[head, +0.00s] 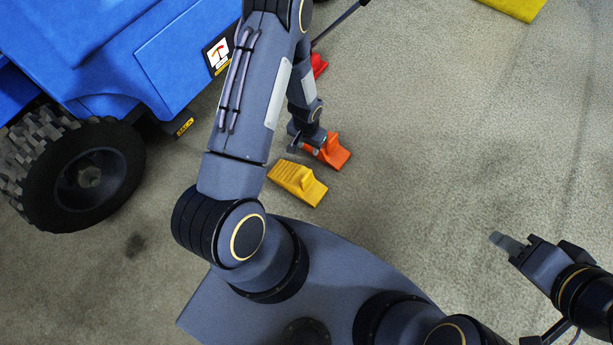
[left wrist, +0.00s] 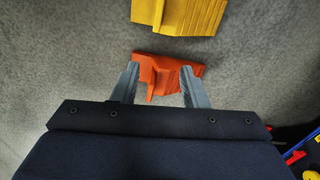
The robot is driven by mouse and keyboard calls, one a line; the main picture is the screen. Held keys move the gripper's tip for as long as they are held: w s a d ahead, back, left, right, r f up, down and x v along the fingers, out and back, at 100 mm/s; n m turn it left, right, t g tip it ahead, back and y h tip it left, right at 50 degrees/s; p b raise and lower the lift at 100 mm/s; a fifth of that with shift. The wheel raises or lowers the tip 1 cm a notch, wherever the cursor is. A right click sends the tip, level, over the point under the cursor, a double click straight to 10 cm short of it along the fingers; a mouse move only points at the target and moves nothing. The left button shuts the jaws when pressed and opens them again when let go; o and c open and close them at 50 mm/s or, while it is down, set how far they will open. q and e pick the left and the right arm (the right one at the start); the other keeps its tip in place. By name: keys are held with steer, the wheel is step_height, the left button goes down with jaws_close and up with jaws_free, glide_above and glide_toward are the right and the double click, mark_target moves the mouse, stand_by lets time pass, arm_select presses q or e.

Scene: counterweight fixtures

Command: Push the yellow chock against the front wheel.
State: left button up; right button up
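The yellow chock (head: 297,183) lies on the floor in the head view, right of the blue vehicle's black wheel (head: 85,175) and well apart from it. It also shows at the top of the left wrist view (left wrist: 180,14). An orange-red chock (head: 333,152) lies just beyond it. My left gripper (head: 307,142) is at the orange-red chock. In the left wrist view, its fingers (left wrist: 159,78) are spread with that chock (left wrist: 165,72) between or just beyond the tips; contact cannot be told. My right gripper (head: 500,242) is away at the right, its finger gap unclear.
The blue vehicle (head: 110,50) fills the upper left. A red object (head: 319,66) is partly hidden behind my left arm. A yellow object (head: 515,7) is cut off at the top right. Carpet-like grey floor between the yellow chock and the wheel is partly covered by my left arm.

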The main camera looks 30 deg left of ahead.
arm_select(q)
steer(key=m+b, duration=0.1)
steer(key=b, duration=0.1)
glide_above(307, 175)
steer(key=shift+g, duration=0.3)
step_height(307, 175, down, 11)
steer(key=shift+a, duration=0.1)
step_height(307, 175, down, 8)
steer(key=b, duration=0.7)
steer(key=shift+s+f, duration=0.1)
steer(key=shift+f, duration=0.15)
arm_select(e)
step_height(307, 175, down, 11)
steer(key=shift+s+r, duration=0.1)
steer(key=shift+r, duration=0.05)
